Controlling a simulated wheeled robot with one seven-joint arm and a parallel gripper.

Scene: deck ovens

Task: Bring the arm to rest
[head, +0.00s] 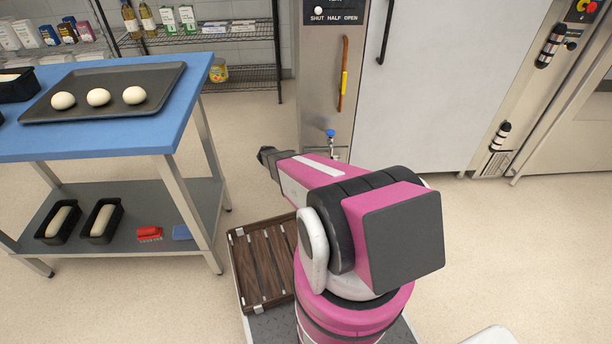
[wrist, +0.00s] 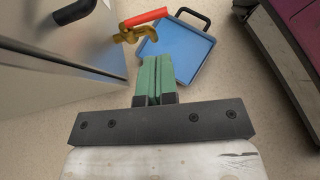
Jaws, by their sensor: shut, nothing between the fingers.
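My arm, pink with dark joints, is folded over my base in the head view and reaches away toward the steel cabinet front. In the wrist view my gripper (wrist: 152,68) has its two green fingers pressed together with nothing between them. It points down past a steel front toward the floor. The fingertips appear near the edge of a blue tray-like pan (wrist: 188,55) with a dark handle; whether they touch it I cannot tell. The fingers are not clearly visible in the head view.
A brass valve with a red handle (wrist: 146,17) sits close beyond the fingertips. The steel front (head: 331,60) has an orange-yellow handle (head: 344,75). A blue-topped table (head: 95,140) with a dark tray (head: 160,76) of dough balls stands left. A wooden slatted rack (head: 263,262) lies beside my arm.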

